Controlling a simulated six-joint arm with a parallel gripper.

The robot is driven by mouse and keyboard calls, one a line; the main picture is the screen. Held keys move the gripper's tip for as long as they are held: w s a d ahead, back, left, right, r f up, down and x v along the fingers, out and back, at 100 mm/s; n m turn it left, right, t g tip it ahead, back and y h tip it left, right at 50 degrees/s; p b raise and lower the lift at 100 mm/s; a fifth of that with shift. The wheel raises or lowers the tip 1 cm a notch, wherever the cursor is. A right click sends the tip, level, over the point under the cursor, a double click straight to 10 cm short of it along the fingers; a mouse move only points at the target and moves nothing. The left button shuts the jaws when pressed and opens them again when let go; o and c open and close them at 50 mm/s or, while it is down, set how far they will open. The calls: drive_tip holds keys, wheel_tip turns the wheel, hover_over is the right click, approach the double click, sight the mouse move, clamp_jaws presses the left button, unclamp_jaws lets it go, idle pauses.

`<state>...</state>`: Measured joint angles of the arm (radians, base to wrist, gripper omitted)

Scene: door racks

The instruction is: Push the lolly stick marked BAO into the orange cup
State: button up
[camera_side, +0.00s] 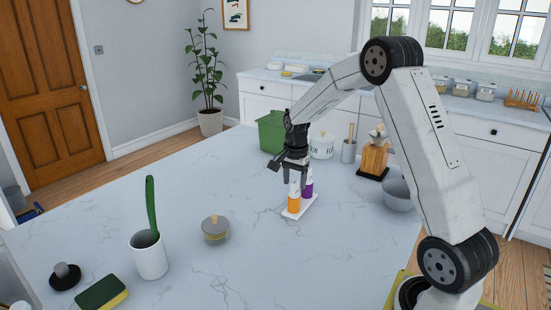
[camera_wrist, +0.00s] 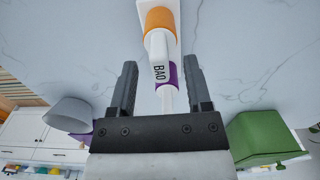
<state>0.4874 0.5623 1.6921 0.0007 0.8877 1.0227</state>
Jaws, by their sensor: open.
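The white lolly stick marked BAO (camera_wrist: 158,58) shows between my open fingers in the wrist view. It rises from the orange cup (camera_wrist: 160,18), and its lower end meets the cup's opening; how deep it sits I cannot tell. In the side view the orange cup (camera_side: 294,203) stands at the front of a small white base, with a white stick above it. My gripper (camera_side: 286,168) is just above, pointing down. In the wrist view my gripper (camera_wrist: 158,61) is open, with a finger on each side of the stick and gaps between.
A purple cup (camera_side: 307,190) with another white stick (camera_wrist: 167,98) stands beside the orange one on the white base (camera_side: 300,211). A green bin (camera_side: 271,132) and a white canister (camera_side: 321,146) stand behind. A lidded jar (camera_side: 215,229) is left; the counter between is clear.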

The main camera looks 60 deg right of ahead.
sight(294, 182)
drive_tip(key=shift+r, duration=2.55)
drive_tip(key=s+a+f+n+t, duration=0.1)
drive_tip(key=s+a+f+n, duration=0.2)
drive_tip(key=s+a+n, duration=0.4)
drive_tip(key=s+a+f+n+t, duration=0.1)
drive_tip(key=s+a+f+n, duration=0.2)
drive_tip(key=s+a+n, duration=0.4)
drive_tip(key=shift+a+n+t, duration=0.3)
drive_tip(key=shift+a+n, duration=1.4)
drive_tip(key=shift+a, duration=2.45)
